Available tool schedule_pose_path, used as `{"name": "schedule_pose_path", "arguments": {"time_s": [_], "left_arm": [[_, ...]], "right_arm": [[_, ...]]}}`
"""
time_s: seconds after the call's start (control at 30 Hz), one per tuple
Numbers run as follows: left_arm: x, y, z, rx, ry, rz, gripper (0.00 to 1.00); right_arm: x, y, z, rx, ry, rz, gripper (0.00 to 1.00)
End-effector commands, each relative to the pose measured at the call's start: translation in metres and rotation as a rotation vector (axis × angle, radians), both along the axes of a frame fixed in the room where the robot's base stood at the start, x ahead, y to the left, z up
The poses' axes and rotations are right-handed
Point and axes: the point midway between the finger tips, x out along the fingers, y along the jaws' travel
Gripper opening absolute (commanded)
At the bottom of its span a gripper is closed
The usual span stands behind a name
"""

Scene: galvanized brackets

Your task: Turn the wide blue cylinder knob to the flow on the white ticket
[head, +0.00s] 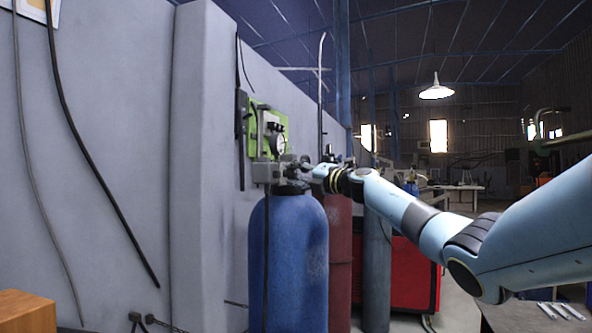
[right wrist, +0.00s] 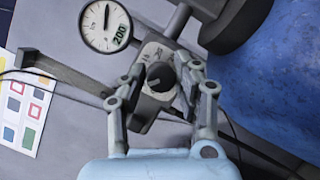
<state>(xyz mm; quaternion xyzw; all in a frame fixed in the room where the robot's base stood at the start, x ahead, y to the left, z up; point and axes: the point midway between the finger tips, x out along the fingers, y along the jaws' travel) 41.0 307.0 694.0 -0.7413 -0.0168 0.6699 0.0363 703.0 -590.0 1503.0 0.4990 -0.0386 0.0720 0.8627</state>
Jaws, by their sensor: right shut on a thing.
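The wide blue cylinder (head: 290,262) stands upright by the grey wall, with a grey regulator on top. In the right wrist view its dark round knob (right wrist: 158,76) sits on a pale dial plate with small marks, too small to read. My right gripper (right wrist: 163,80) has a finger on each side of the knob and is shut on it. In the head view the right gripper (head: 306,172) reaches the regulator from the right, and the knob is hidden there. I cannot make out a white ticket with a readable flow. My left gripper is not in view.
A round gauge (right wrist: 105,26) marked 200 sits beside the knob. A green panel (head: 262,128) is on the wall behind. A dark red cylinder (head: 339,262) and a red cabinet (head: 411,280) stand to the right. A card with coloured squares (right wrist: 28,104) shows at left.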

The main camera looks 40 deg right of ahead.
Motion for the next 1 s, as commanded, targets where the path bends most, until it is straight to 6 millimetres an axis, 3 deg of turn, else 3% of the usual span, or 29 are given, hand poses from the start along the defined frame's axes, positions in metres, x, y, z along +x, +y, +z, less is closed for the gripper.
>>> {"name": "schedule_pose_path", "arguments": {"time_s": [1.0], "left_arm": [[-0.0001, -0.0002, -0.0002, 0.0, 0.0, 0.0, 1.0]], "right_arm": [[0.0007, -0.0009, 0.0018, 0.847, 0.437, 0.001, 0.0]]}}
